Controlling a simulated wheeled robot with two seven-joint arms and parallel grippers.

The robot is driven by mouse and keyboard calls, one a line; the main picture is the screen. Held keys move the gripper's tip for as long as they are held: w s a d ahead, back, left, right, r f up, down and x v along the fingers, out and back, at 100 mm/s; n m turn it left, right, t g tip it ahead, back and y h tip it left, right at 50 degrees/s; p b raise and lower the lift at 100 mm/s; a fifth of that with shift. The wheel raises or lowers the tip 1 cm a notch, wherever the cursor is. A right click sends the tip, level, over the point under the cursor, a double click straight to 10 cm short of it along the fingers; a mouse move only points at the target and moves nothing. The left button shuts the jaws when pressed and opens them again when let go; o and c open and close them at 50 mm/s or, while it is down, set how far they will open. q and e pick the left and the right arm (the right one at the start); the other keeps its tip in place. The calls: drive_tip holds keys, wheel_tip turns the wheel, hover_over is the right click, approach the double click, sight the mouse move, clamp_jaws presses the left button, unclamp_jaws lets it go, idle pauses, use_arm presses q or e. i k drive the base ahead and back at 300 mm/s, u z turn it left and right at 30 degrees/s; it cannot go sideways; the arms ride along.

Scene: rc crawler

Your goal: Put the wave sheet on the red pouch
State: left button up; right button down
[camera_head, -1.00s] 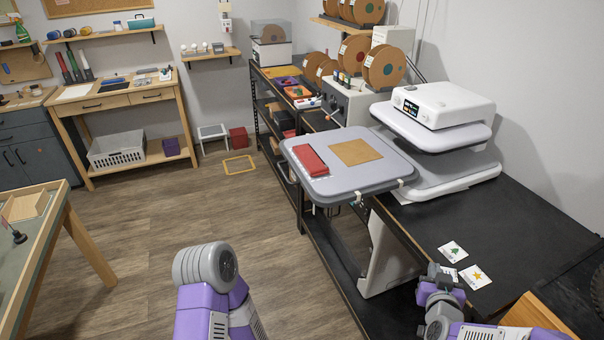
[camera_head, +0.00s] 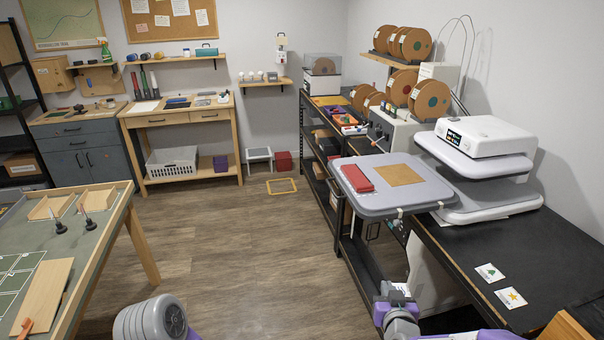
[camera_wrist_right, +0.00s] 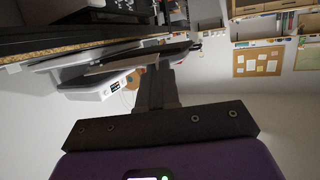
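The red pouch (camera_head: 357,178) lies flat on the left part of the grey press platen (camera_head: 378,206), beside a tan square. My right gripper (camera_head: 396,303) is low in the head view, left of the black bench's edge. A small white patch of a sheet (camera_head: 401,289) shows at its fingers, and I take it for the wave sheet; its printed face is hidden. In the right wrist view the fingers (camera_wrist_right: 157,88) look together, and the sheet cannot be made out clearly. My left gripper is out of view; only its arm shows at the bottom.
A tree card (camera_head: 490,272) and a star card (camera_head: 513,297) lie on the black bench (camera_head: 465,262). The white heat press (camera_head: 487,137) stands right of the platen. A wooden table (camera_head: 120,215) is at left. Floor between is clear.

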sight(356, 175)
drive_tip(key=u, duration=1.15)
drive_tip(key=i, duration=0.9)
drive_tip(key=z, duration=1.65)
